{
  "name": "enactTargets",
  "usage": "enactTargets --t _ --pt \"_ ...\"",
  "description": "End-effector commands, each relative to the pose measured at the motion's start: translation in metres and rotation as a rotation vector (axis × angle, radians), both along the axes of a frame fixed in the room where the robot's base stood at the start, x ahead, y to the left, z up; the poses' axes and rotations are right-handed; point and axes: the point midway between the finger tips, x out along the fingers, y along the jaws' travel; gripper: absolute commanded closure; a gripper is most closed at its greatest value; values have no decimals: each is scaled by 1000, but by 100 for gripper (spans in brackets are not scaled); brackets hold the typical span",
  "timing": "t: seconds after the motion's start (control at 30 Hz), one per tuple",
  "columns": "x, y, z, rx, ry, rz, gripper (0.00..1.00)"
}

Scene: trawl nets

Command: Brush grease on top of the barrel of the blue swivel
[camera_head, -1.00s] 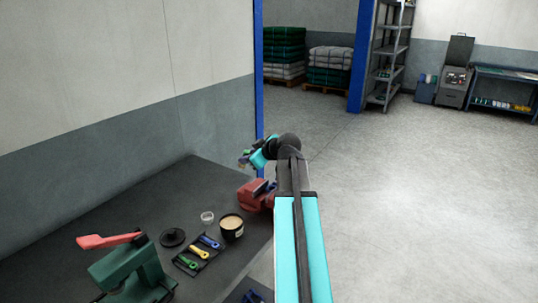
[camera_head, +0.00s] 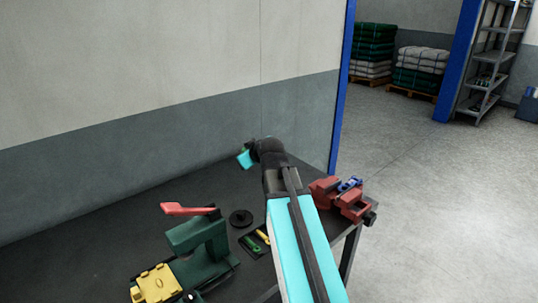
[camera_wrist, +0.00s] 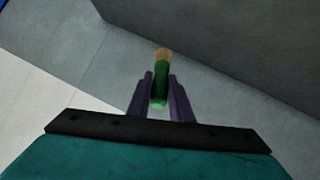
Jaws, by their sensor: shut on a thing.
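The blue swivel (camera_head: 349,184) sits in the jaws of a red vise (camera_head: 325,192) at the right end of the dark bench. In the wrist view my gripper (camera_wrist: 160,82) is shut on a brush with a green handle (camera_wrist: 159,94) and tan bristles (camera_wrist: 163,54). The bristles point away from the gripper, and no swivel shows near them. In the head view the gripper end is up and left of the vise, apart from it, and mostly hidden by my arm. The grease tin is not visible now.
A black lid (camera_head: 241,218) and a tray with coloured tools (camera_head: 256,241) lie near my arm. A wall rises behind the bench.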

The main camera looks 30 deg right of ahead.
Motion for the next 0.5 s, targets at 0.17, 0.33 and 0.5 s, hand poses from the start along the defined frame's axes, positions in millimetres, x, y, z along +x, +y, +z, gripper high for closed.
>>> enactTargets --t 0.17,0.33,0.5 --pt "7 54 6 -2 -2 14 100" --pt "11 102 12 0 -1 27 100" --pt "11 139 17 -1 -1 37 100"
